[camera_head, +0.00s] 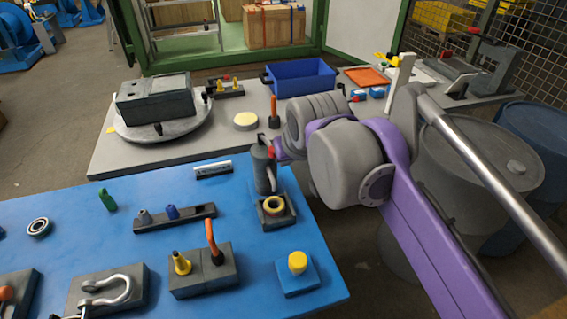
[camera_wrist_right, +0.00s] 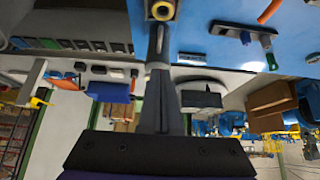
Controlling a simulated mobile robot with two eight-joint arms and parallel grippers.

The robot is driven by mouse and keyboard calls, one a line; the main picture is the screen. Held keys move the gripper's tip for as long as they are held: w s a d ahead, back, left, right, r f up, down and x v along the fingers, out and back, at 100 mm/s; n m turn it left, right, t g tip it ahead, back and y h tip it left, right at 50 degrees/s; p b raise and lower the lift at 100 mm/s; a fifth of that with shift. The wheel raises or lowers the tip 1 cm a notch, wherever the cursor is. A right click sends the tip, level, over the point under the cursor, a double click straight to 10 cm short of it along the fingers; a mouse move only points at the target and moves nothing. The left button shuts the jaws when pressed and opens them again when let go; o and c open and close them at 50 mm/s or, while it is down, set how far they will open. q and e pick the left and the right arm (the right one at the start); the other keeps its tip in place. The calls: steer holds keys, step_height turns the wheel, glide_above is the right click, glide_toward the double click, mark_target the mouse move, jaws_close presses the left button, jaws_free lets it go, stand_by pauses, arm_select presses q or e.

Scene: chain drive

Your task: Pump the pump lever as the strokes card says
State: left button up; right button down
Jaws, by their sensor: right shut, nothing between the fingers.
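An orange lever (camera_head: 213,240) stands up from a dark block beside a yellow cone (camera_head: 181,263) on the blue table; it looks like the pump lever. Its orange arm also shows in the right wrist view (camera_wrist_right: 270,10). My left gripper is out of view.
A dark rail with pegs (camera_head: 175,219) and a green peg (camera_head: 107,200) lie left of my right gripper. A blue block with a yellow knob (camera_head: 297,264) is at the right front. A blue bin (camera_head: 300,77) stands on the grey table behind.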

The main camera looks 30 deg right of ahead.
steer(key=v, duration=0.3)
steer(key=shift+s+r, duration=0.1)
steer(key=shift+s, duration=0.1)
stand_by(0.6)
